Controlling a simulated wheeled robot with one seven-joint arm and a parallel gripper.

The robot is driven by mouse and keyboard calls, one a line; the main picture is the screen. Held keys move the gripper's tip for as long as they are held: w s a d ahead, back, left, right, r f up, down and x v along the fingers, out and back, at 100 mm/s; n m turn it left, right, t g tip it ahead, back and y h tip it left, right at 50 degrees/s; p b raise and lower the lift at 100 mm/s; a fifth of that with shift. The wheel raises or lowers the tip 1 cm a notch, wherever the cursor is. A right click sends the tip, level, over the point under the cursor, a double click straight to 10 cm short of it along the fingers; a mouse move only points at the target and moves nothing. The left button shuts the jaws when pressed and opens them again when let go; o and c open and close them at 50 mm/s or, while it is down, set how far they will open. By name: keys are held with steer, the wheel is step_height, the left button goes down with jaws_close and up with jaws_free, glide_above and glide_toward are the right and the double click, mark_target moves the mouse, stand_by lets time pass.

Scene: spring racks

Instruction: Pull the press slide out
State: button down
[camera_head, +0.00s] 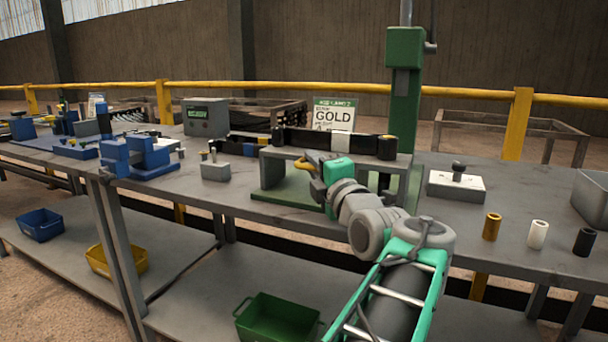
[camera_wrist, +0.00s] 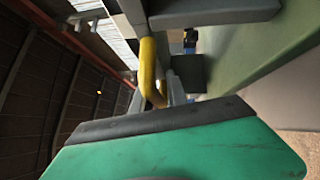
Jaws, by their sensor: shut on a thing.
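The press (camera_head: 405,95) stands on the grey bench, with a green column and a grey bridge-like frame (camera_head: 272,168) over a green base. A yellow handle (camera_head: 303,163) is at the left front of the frame, and I take it for the press slide's handle. My gripper (camera_head: 308,166) is shut on this handle. The yellow handle also shows in the wrist view (camera_wrist: 148,68), upright just beyond the gripper's green body (camera_wrist: 180,152). My arm hides part of the frame's opening, and I cannot tell how far the slide is out.
A grey block with a knob (camera_head: 457,186) lies right of the press. A gold cylinder (camera_head: 491,227), a white one (camera_head: 538,235) and a black one (camera_head: 584,242) stand near the bench's front edge. A small grey block (camera_head: 215,171) and blue fixtures (camera_head: 140,155) are left.

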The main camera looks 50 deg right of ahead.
steer(key=shift+a+r, duration=0.35)
steer(key=shift+r, duration=0.25)
steer(key=c, duration=1.6)
jaws_free()
steer(key=shift+a, duration=0.1)
steer(key=shift+o, duration=0.7)
steer(key=shift+f, duration=0.2)
steer(key=shift+s+f, duration=0.1)
steer(key=shift+f, duration=0.05)
steer(key=r+v, duration=0.1)
steer(key=v, duration=0.6)
steer(key=shift+s+f, duration=0.35)
steer(key=shift+f, duration=0.15)
